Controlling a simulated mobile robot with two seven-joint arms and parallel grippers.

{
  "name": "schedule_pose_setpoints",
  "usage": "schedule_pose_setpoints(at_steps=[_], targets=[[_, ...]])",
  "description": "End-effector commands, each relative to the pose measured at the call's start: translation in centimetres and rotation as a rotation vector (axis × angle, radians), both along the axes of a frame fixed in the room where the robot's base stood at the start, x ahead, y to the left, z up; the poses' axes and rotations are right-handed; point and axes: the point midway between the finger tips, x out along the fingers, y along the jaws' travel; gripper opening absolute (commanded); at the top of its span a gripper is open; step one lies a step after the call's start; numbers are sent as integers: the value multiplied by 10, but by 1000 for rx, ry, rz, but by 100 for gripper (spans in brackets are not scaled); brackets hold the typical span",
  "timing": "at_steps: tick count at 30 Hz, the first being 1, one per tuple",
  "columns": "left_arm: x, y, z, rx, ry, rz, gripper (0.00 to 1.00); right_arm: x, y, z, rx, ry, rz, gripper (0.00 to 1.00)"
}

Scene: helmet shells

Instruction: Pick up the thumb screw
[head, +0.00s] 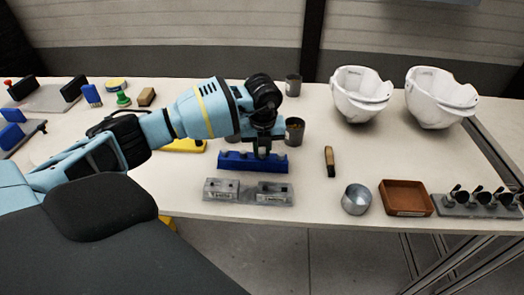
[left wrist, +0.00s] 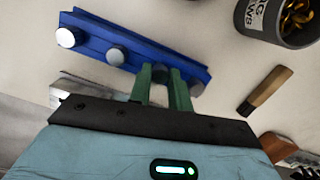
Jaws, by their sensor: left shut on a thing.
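A long blue rack (head: 235,162) lies near the front edge of the table, with thumb screws standing in a row along it. In the left wrist view, round silver thumb screw heads show on the rack (left wrist: 95,33), one at its far left end (left wrist: 67,37) and one nearer the middle (left wrist: 116,55). My left gripper (head: 263,152) points down over the rack, right of its middle. Its green fingers (left wrist: 160,78) are shut on a thumb screw (left wrist: 161,70), whose head is shaded and partly hidden between them. I cannot tell whether it is still seated. My right gripper is not in view.
Grey labelled blocks (head: 222,190) lie in front of the rack. A dark cup (head: 294,132) of brass pieces stands close behind. A wood-and-black piece (head: 329,161), metal cup (head: 356,199) and brown tray (head: 405,198) are to the right. White helmet shells (head: 360,92) stand behind.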

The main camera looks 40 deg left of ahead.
Motion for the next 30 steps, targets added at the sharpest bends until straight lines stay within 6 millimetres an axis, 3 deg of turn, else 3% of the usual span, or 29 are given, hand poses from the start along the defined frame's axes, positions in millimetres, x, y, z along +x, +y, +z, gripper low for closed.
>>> schedule_pose_setpoints(at_steps=[8,11,17,30], targets=[[1,0,31,-1,-3,0,0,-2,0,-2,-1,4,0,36],[-10,-3,33,1,1,-2,0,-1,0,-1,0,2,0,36],[-35,-10,35,0,0,-3,0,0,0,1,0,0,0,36],[-117,-34,42,0,1,-3,0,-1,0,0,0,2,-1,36]])
